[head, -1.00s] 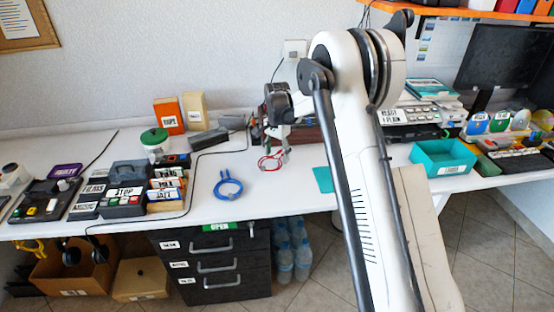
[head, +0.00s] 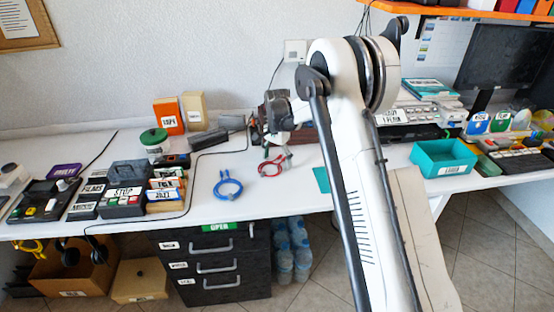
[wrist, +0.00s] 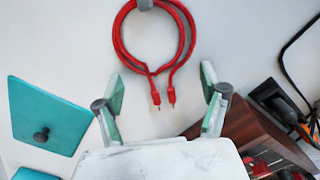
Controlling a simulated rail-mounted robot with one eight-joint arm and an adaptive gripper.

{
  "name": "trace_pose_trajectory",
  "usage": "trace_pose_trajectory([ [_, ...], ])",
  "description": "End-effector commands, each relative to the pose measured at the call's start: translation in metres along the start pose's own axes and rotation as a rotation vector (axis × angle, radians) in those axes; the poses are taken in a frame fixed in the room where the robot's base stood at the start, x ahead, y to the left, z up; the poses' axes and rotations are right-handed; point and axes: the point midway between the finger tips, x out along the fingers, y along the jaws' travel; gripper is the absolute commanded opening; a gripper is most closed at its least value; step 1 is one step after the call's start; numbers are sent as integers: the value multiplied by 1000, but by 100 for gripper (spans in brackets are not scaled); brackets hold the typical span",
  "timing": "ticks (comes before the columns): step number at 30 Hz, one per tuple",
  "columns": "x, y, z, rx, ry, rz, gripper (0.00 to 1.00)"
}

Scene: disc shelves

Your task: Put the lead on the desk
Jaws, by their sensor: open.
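A red coiled lead (head: 268,176) lies on the white desk (head: 240,205), just below my gripper (head: 283,142) in the head view. In the wrist view the red lead (wrist: 151,70) forms a loop with a grey tie at its top edge and two plug ends pointing toward me. My gripper (wrist: 160,98) is open, its fingers spread on either side of the plug ends and not closed on them. A blue coiled lead (head: 228,188) lies on the desk to the left of the red one.
A teal plate with a dark knob (wrist: 45,118) lies left of my fingers in the wrist view; a brown wooden box (wrist: 250,130) is close on the right. A teal tray (head: 443,158) stands further right. Black drawers (head: 215,268) stand under the desk. Desk around the leads is clear.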

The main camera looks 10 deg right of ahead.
Motion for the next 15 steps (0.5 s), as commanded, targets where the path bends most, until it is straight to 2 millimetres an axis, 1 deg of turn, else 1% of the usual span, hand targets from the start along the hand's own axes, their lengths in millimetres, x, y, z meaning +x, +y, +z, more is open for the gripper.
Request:
trace_pose_trajectory([
  [2, -4, 0, 0, 0, 0, 0, 75],
  [5, -16, 0, 0, 0, 0, 0, 75],
  [15, -84, 0, 0, 0, 0, 0, 75],
])
